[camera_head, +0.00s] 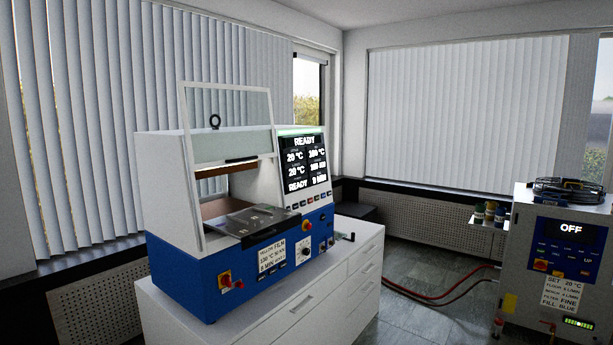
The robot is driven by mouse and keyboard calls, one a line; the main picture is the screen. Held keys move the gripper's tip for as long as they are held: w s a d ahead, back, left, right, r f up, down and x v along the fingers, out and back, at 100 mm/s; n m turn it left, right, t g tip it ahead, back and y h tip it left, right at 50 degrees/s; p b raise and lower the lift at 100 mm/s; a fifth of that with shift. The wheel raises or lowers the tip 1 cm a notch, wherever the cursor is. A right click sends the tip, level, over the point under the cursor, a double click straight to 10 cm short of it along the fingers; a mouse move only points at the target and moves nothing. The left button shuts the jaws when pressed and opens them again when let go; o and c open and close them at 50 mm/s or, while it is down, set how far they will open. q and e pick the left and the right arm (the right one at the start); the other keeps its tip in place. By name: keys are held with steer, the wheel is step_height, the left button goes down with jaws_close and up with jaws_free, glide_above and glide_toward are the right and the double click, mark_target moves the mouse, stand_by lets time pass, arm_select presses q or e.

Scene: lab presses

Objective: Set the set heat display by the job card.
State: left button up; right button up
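A blue and white press (240,250) stands on a white cabinet left of centre. Its dark display (304,166) reads READY at top and bottom, with two 20 °C values at left. The right column shows a °C value, a force and minutes, too small to read surely. A row of small buttons (306,200) lies under the display. The job card (272,258) on the blue front reads YELLOW FILM, then a °C and force line that is blurred, then a minutes line. A round dial (304,250) sits right of the card. Neither of my grippers shows.
A white drawer cabinet (335,285) bears the press. At right stands another unit (563,250) with a display reading OFF and its own card (562,293). Red hoses (430,296) run along the floor. The floor between is otherwise open.

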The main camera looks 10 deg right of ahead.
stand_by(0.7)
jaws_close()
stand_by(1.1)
